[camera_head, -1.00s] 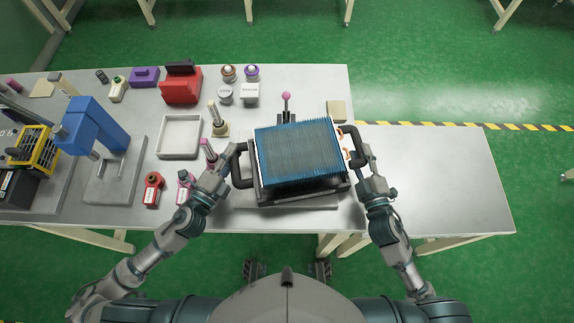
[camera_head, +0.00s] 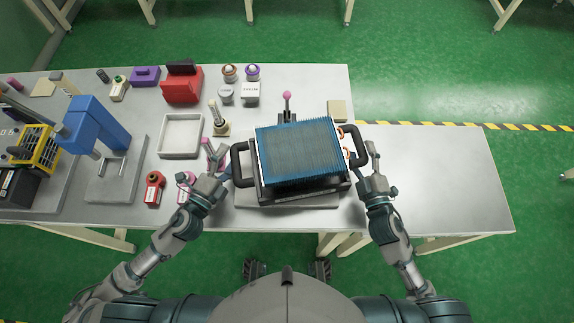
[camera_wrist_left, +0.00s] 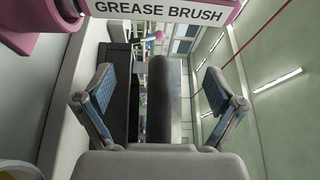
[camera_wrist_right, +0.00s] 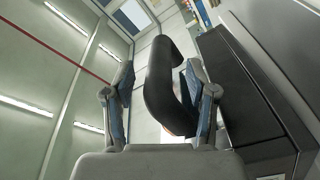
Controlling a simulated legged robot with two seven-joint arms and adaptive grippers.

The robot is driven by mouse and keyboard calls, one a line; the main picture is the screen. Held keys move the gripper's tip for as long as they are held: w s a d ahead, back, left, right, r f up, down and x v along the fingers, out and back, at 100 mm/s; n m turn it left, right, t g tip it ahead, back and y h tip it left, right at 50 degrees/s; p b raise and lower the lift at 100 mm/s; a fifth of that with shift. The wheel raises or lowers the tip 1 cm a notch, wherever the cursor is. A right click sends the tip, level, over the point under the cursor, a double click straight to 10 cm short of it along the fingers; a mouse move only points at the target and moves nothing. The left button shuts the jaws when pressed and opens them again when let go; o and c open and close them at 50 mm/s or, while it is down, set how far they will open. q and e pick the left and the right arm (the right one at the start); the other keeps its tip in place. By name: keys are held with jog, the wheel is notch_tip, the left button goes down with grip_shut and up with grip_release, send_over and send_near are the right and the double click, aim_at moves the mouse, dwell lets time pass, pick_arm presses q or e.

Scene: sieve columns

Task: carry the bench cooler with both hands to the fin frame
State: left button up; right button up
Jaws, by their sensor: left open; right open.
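The bench cooler (camera_head: 298,150) is a blue finned block with a black handle on each side, resting on a dark base over a grey plate. My left gripper (camera_head: 219,163) is open just left of the left handle (camera_head: 240,165). In the left wrist view that handle (camera_wrist_left: 160,100) stands between the spread fingers, apart from both. My right gripper (camera_head: 369,160) is open by the right handle (camera_head: 357,145). In the right wrist view this handle (camera_wrist_right: 163,85) lies between the fingers, closer to the right one. I cannot tell which thing is the fin frame.
A blue stand (camera_head: 95,125) and yellow cage (camera_head: 35,150) are at the left. A white tray (camera_head: 180,135), red box (camera_head: 181,85) and pink-topped lever (camera_head: 287,105) stand around. A pink grease-brush holder (camera_wrist_left: 160,12) is close to my left gripper. The right bench (camera_head: 440,180) is clear.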

pick_arm(q)
jog(key=v, duration=0.4)
jog(key=shift+s+a+f, duration=0.1)
jog(key=shift+s+a, duration=0.15)
jog(key=shift+s, duration=0.05)
pick_arm(e)
jog(key=shift+a, duration=0.1)
pick_arm(q)
jog(key=shift+v, duration=0.9)
pick_arm(e)
jog(key=shift+d, duration=0.3)
pick_arm(q)
jog(key=shift+s+f, duration=0.1)
pick_arm(e)
jog(key=shift+a, duration=0.1)
jog(key=o, duration=0.8)
jog(key=shift+a, duration=0.1)
jog(key=shift+r, duration=0.1)
